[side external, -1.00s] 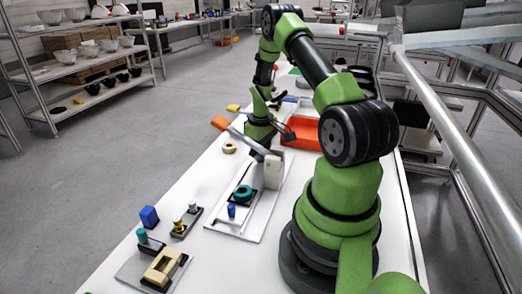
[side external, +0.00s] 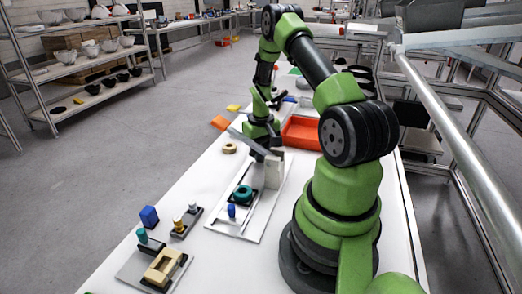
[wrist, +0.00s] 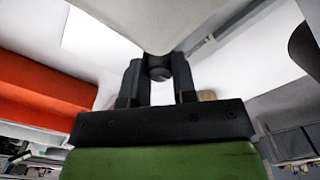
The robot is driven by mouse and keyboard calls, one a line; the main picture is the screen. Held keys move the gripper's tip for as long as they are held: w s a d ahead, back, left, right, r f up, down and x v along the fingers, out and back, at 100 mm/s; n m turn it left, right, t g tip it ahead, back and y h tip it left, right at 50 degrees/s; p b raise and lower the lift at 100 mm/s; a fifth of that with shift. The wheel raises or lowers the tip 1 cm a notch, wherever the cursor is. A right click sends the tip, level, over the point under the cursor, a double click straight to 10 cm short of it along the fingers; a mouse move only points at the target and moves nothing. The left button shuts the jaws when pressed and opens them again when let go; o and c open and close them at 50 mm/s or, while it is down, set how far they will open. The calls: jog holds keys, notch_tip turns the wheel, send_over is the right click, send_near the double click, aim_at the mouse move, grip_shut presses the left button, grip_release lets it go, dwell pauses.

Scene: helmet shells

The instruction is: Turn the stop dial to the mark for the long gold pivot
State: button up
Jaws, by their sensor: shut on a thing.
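My gripper (wrist: 158,85) has its two black fingers closed on a small dark round knob (wrist: 159,68), which looks like the stop dial, below a large off-white block in the wrist view. The knob's marks cannot be seen. In the side view, my gripper (side external: 266,145) is at the far end of the off-white upright block (side external: 274,170), and the fingertips and the knob are hidden there. Which one is longer is unclear.
A white plate (side external: 250,232) carries a teal ring (side external: 242,193) and a blue peg (side external: 231,211). An orange tray (side external: 302,132) is behind the gripper.

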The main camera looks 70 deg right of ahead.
jog(key=shift+m, duration=0.7)
jog(key=o, duration=0.9)
notch_tip(320, 180, up, 10)
jog(key=shift+f, duration=0.1)
